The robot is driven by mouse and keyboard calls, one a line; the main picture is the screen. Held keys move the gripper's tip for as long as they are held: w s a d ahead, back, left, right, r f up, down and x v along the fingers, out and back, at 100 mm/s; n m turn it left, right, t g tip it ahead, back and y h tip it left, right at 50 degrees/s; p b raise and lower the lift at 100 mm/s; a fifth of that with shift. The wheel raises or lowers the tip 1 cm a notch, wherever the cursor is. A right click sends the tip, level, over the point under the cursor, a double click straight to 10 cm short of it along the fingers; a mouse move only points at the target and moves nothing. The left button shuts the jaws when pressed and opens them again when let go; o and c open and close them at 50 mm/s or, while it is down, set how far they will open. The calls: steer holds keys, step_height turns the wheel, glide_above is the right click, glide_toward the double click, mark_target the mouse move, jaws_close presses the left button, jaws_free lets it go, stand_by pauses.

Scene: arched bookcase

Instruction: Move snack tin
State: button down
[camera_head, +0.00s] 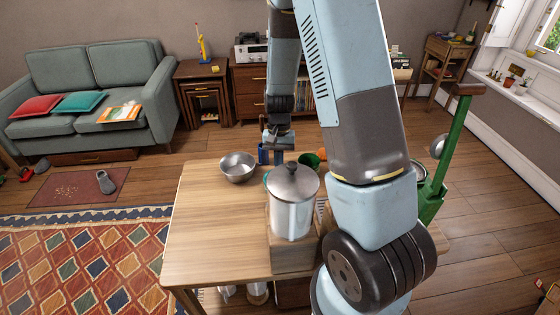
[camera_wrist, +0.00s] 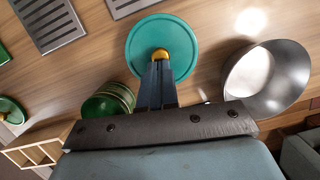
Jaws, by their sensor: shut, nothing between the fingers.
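In the wrist view a round teal lid (camera_wrist: 137,48) with a brass knob (camera_wrist: 160,55) lies just beyond my gripper (camera_wrist: 160,66); it is probably the snack tin's top, though no label shows. My fingers are shut, empty, and overlap the knob's near edge in the picture; contact cannot be told. A green banded round container (camera_wrist: 108,102) is left of the fingers, and also shows in the head view (camera_head: 309,160). In the head view my gripper (camera_head: 278,157) is low over the table's far part. The lidded thing is mostly hidden behind a steel pot.
The steel pot (camera_head: 292,205) stands on a wooden block (camera_head: 291,257) at the table's front. A metal bowl (camera_head: 238,168) is to the left; it also shows in the wrist view (camera_wrist: 268,80). The wooden table (camera_head: 208,230) is clear at left. Slotted grey panels (camera_wrist: 50,22) lie nearby.

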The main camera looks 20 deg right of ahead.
steer(key=v, duration=1.3)
steer(key=s+r+n+t, duration=0.1)
steer(key=s+r+t, duration=0.1)
steer(key=s+r, duration=0.4)
steer(key=s+r+n+t, duration=0.1)
steer(key=s+r+t, duration=0.15)
steer(key=r, duration=0.65)
steer(key=s+d+r+n+t+h, duration=0.1)
steer(key=s+r, duration=0.5)
steer(key=s, duration=0.8)
steer(key=n+t, duration=0.1)
steer(key=t, duration=0.1)
steer(key=shift+s+d+t, duration=0.2)
steer(key=shift+s+t, duration=0.15)
